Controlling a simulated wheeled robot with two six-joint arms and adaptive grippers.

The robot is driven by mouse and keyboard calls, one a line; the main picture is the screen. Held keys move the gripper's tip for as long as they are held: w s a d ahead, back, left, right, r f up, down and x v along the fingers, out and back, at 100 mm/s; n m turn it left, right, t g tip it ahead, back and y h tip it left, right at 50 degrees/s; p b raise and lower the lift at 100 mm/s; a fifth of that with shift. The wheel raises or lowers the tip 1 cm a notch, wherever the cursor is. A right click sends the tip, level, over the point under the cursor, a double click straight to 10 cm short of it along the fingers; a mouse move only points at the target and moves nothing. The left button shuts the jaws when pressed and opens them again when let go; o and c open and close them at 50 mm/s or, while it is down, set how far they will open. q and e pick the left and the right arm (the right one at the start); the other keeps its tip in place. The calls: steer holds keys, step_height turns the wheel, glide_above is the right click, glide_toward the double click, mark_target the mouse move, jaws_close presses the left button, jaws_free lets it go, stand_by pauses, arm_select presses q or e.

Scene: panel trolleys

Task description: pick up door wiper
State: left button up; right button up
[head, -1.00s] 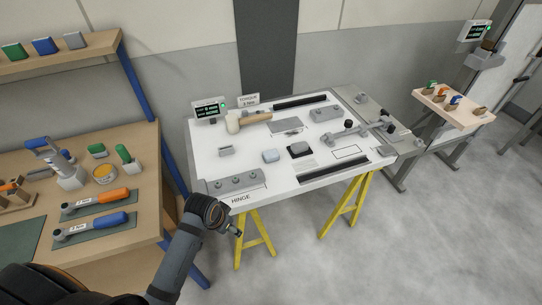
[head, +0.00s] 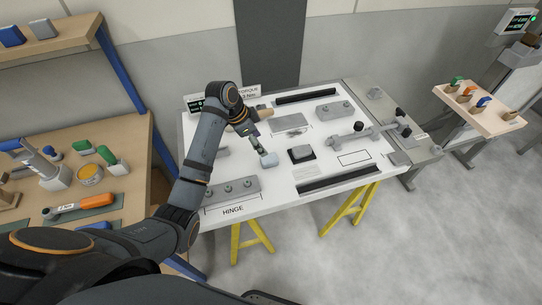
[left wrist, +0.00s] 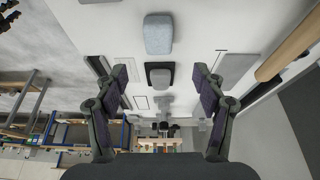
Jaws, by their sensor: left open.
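A pale blue-grey rounded pad (head: 269,160), which looks like the door wiper, lies on the white panel table (head: 300,222). It also shows in the left wrist view (left wrist: 158,34) at the top middle, in line with the gap between my fingers and apart from them. My left gripper (head: 258,148) is above the table, close to the pad on its upper-left side in the head view. In the left wrist view its two fingers (left wrist: 159,74) are spread wide with nothing between them.
A black-and-grey block (head: 301,153) lies just right of the pad. A mallet (head: 267,113) is partly hidden behind my left arm. A grey hinge bar (head: 234,190) lies at the front left. A clamp-like fixture (head: 358,132) stands to the right. A wooden bench (head: 130,150) is at left.

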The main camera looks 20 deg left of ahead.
mark_target(268, 158)
arm_select(q)
steer(key=x, duration=0.4)
steer(key=shift+s+d+f+p, duration=0.15)
steer(key=shift+s+p, duration=0.1)
steer(key=shift+p, duration=0.05)
steer(key=shift+w+f, duration=0.15)
steer(key=x, duration=0.2)
steer(key=p+x, duration=0.1)
steer(key=x, duration=0.1)
steer(key=shift+f, duration=0.6)
steer(key=shift+r, duration=0.1)
steer(key=c, duration=1.2)
arm_select(e)
steer(key=shift+s+r, duration=0.2)
steer(key=shift+r, duration=0.4)
steer(key=shift+s+r, duration=0.15)
steer(key=shift+r, duration=0.4)
